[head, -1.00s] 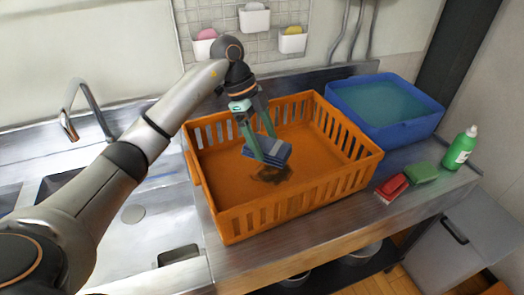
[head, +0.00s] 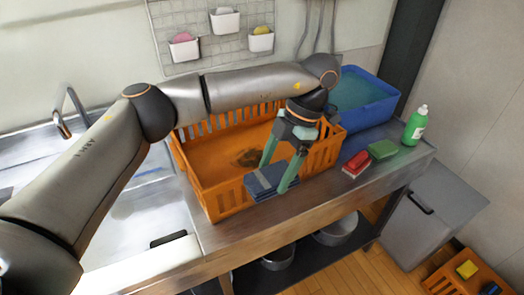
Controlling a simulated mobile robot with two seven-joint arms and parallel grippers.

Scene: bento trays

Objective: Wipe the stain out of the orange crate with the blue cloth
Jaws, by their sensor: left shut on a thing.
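The orange crate (head: 226,197) stands on the steel counter, with slotted side walls. A dark brown stain (head: 247,157) shows on its floor. My left gripper (head: 279,178) is shut on the blue cloth (head: 268,180), a folded dark blue pad. The gripper points down and holds the cloth at the crate's front wall, covering part of that wall. The cloth is apart from the stain, nearer the front. I cannot tell whether it touches the wall. My left arm hides part of the crate's back wall. My right gripper is not in view.
A blue tub (head: 376,115) of water stands behind and to the right. A red sponge (head: 356,164), a green sponge (head: 382,149) and a green bottle (head: 415,126) stand on the counter at right. The sink (head: 152,215) is at left.

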